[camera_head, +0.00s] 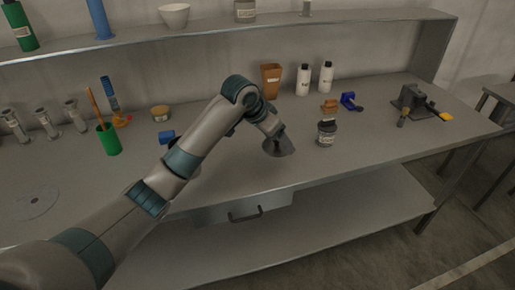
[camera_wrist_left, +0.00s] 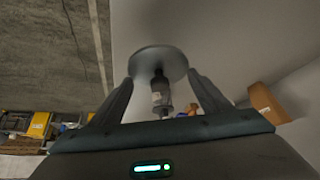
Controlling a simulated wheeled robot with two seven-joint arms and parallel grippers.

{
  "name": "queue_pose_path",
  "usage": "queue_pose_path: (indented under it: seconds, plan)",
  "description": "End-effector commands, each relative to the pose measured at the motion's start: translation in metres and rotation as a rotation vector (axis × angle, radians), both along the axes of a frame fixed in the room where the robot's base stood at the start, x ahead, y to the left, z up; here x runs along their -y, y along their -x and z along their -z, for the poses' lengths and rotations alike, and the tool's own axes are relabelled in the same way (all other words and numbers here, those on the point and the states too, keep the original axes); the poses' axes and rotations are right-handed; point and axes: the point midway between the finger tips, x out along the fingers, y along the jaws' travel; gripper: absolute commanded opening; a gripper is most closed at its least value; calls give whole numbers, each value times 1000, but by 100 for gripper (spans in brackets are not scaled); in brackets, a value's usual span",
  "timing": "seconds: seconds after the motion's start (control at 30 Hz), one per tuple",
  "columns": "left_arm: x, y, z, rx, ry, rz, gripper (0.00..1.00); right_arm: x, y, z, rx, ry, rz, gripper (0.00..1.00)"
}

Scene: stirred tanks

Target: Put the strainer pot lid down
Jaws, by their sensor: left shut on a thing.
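My left gripper (camera_head: 271,135) is over the middle of the bench, pointing down. It is shut on a round grey lid (camera_head: 281,147), held tilted, low over the bench top; whether it touches the bench cannot be told. In the left wrist view the lid (camera_wrist_left: 150,58) shows as a pale disc at the tips of the two fingers (camera_wrist_left: 161,78). A dark labelled jar (camera_head: 326,134) stands upright on the bench to the right of the lid, apart from it. Whether this jar is the strainer pot is unclear. My right gripper is not in view.
Behind stand a brown cup (camera_head: 271,80) and two white bottles (camera_head: 303,80). A blue clamp-like item (camera_head: 349,101) and a dark device (camera_head: 411,100) are at the right. A green cup (camera_head: 108,139) stands at the left. The bench top (camera_head: 245,178) is clear in front of the lid.

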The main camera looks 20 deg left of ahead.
Motion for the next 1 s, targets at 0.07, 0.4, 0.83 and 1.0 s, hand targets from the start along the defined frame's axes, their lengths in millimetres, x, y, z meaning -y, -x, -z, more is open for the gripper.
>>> queue_pose_path:
  seconds: [0.07, 0.4, 0.83, 1.0]
  plan:
    - [-14, -7, 8, -6, -1, -4, 48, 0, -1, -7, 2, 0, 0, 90]
    - [-64, -36, 43, -3, 0, -3, 48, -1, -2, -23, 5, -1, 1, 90]
    - [-74, -42, 52, 0, 0, 0, 48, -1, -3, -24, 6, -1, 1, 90]
    - [-74, -41, 56, -1, 0, 1, 48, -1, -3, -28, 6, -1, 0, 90]
